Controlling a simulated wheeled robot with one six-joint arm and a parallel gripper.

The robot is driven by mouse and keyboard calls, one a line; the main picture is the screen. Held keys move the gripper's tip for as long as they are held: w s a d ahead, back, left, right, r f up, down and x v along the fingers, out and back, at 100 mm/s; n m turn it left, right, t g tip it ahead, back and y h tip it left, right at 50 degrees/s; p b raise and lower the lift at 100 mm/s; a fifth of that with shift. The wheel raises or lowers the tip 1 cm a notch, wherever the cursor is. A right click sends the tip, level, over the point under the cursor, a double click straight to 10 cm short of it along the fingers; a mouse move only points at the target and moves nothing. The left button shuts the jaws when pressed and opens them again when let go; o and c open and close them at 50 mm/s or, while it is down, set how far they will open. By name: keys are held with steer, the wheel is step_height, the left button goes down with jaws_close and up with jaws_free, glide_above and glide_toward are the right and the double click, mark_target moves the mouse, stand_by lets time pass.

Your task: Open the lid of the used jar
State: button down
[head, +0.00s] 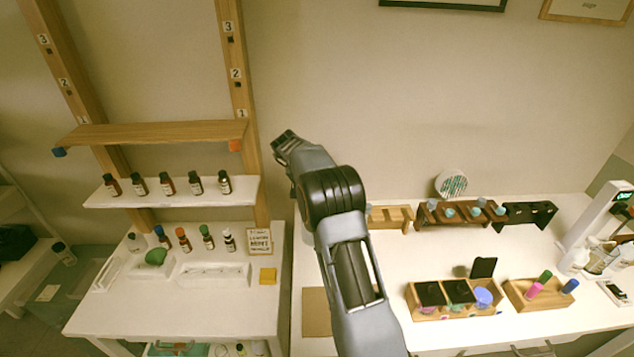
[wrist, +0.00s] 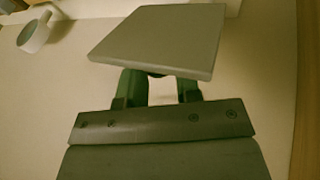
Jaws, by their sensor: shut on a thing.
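My gripper (head: 285,140) is raised at the end of my arm, in front of the wall and right of the wooden rack. In the wrist view its green fingers (wrist: 160,88) are shut on a flat grey square plate (wrist: 160,38), held out in front of the palm. I cannot tell whether this plate is a lid. No jar is clearly marked as used. On the right table, a wooden box (head: 452,314) holds dark square pieces (head: 431,293), one of them standing upright (head: 484,267), and a purple round piece (head: 484,298).
Wooden holders (head: 460,215) line the back of the right table. A white cup-like object (wrist: 36,36) shows in the wrist view.

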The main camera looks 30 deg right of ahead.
steer(key=shift+w+d+f+g+y, duration=0.1)
steer(key=shift+w+d+g+y, duration=0.15)
steer(key=shift+w+g, duration=0.25)
steer(key=shift+w+d+g+y, duration=0.25)
steer(key=shift+w+g, duration=0.15)
steer(key=shift+g, duration=0.2)
steer(key=shift+w+n, duration=0.1)
steer(key=shift+n, duration=0.2)
steer(key=c, duration=0.9)
jaws_free()
steer(key=shift+o, duration=0.2)
steer(key=shift+a, duration=0.1)
steer(key=v, duration=0.7)
steer(key=shift+r, duration=0.25)
